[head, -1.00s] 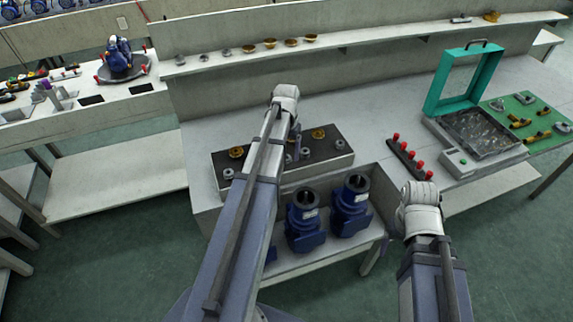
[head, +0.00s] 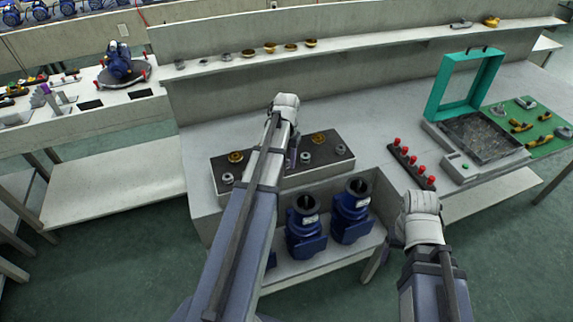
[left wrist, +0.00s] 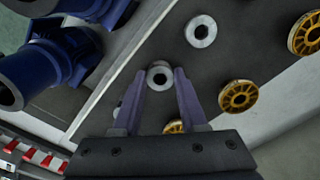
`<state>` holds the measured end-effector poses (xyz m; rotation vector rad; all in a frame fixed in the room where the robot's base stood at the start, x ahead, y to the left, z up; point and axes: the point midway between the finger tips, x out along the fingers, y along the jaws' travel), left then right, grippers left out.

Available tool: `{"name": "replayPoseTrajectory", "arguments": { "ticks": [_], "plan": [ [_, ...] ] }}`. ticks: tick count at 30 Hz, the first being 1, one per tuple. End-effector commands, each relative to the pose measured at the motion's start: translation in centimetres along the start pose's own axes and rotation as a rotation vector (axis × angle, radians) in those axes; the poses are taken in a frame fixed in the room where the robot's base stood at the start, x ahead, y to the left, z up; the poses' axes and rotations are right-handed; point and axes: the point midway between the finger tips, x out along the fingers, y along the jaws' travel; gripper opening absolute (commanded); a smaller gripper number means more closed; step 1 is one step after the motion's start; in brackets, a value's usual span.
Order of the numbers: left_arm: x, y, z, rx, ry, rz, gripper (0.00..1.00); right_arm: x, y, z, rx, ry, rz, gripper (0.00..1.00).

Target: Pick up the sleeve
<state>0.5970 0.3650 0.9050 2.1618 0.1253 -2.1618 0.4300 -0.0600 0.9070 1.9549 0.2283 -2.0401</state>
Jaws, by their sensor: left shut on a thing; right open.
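A grey metal sleeve (left wrist: 160,76), a short ring with a round bore, sits between the fingertips of my left gripper (left wrist: 160,73) in the left wrist view. The gripper is shut on it, over the dark tray (head: 219,175). I cannot tell whether the sleeve touches the tray. My left gripper (head: 291,155) is partly hidden by its arm in the head view. Another grey ring (left wrist: 201,31) and brass wheels (left wrist: 238,96) lie on the tray. My right gripper (head: 396,238) is open beside the bench front, mostly hidden by its wrist.
Blue pump housings (head: 305,230) stand on the shelf below the tray. A rack of red-topped pegs (head: 411,163), a teal-framed box (head: 430,110) and a green mat (head: 553,147) are to the right. Small parts line the back ledge (head: 370,38).

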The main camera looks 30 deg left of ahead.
Motion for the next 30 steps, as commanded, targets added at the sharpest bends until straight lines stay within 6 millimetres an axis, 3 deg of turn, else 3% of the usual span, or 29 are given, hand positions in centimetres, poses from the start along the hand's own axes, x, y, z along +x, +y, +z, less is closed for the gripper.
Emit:
{"name": "replayPoseTrajectory", "arguments": {
  "ticks": [3,19,30],
  "plan": [
    [0.0,0.0,0.0,0.0,0.0,0.0,0.0,0.0,0.0,0.0,0.0,0.0,0.0,0.76],
    [-0.5,0.0,0.0,0.0,0.0,0.0,0.0,-0.5,0.1,0.0,0.0,0.0,0.0,0.76],
    [-4.7,0.0,0.0,0.0,0.0,0.0,0.0,-4.7,0.5,0.3,0.0,0.0,0.0,0.76]
  ]
}}
